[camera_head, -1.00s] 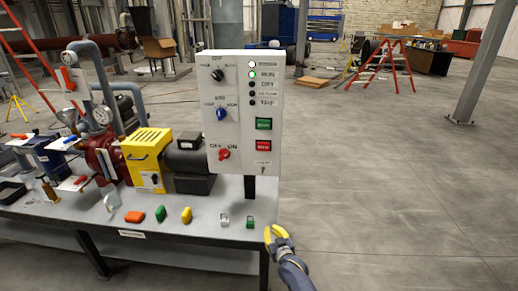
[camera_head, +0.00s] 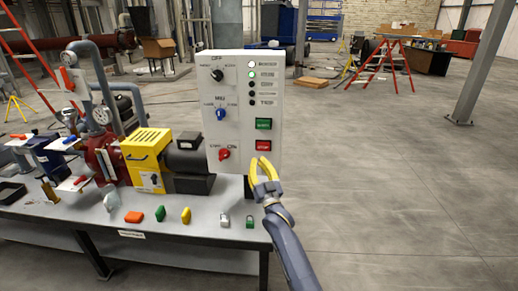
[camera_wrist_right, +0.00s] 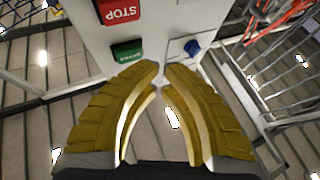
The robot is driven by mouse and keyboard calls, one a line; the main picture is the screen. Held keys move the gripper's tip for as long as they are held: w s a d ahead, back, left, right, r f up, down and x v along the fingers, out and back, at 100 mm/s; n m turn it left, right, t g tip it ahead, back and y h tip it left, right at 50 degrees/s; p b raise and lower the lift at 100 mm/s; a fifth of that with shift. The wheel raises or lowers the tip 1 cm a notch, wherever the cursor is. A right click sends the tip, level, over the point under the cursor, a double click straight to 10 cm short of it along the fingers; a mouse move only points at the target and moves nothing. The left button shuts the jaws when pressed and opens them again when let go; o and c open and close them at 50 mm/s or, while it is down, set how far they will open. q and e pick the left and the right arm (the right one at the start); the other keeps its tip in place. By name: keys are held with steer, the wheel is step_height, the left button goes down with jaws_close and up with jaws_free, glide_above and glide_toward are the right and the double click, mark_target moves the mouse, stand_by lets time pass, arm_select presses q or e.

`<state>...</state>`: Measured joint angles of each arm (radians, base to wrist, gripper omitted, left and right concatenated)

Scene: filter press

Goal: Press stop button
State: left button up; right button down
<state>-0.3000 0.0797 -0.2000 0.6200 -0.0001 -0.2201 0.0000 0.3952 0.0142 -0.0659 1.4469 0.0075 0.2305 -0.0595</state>
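The white control panel (camera_head: 215,140) stands upright at the table's right end. Its red stop button (camera_head: 263,146) is at the lower right, just under the green start button (camera_head: 263,124). My right gripper (camera_head: 259,161), with yellow fingers, is just below the stop button, empty, its fingertips a small gap apart. In the right wrist view the stop button (camera_wrist_right: 122,10) appears upside down at the top, beyond and left of the fingertips (camera_wrist_right: 161,66). The green button (camera_wrist_right: 127,50) is nearer them. I cannot see contact with the panel. My left gripper is not in view.
A red knob (camera_head: 224,154) and blue knob (camera_head: 221,114) are on the panel's left half. A green padlock (camera_head: 250,221) and several small coloured items lie on the table (camera_head: 205,240). A yellow-guarded motor (camera_head: 148,158) stands left.

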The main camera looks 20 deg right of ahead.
mark_target(260, 149)
steer(key=shift+s+r, duration=0.25)
steer(key=shift+r, duration=0.25)
steer(key=shift+w+d, duration=0.5)
steer(key=shift+w, duration=0.9)
steer(key=shift+w+d, duration=0.55)
steer(key=shift+w, duration=0.8)
steer(key=shift+w+d, duration=0.5)
steer(key=shift+w, duration=0.9)
steer(key=shift+w+d, duration=0.1)
steer(key=shift+w, duration=0.1)
steer(key=shift+w, duration=0.2)
steer(key=shift+w+d, duration=0.3)
steer(key=shift+w, duration=0.25)
steer(key=shift+s, duration=0.1)
steer(key=shift+s+a, duration=0.35)
steer(key=shift+s, duration=0.5)
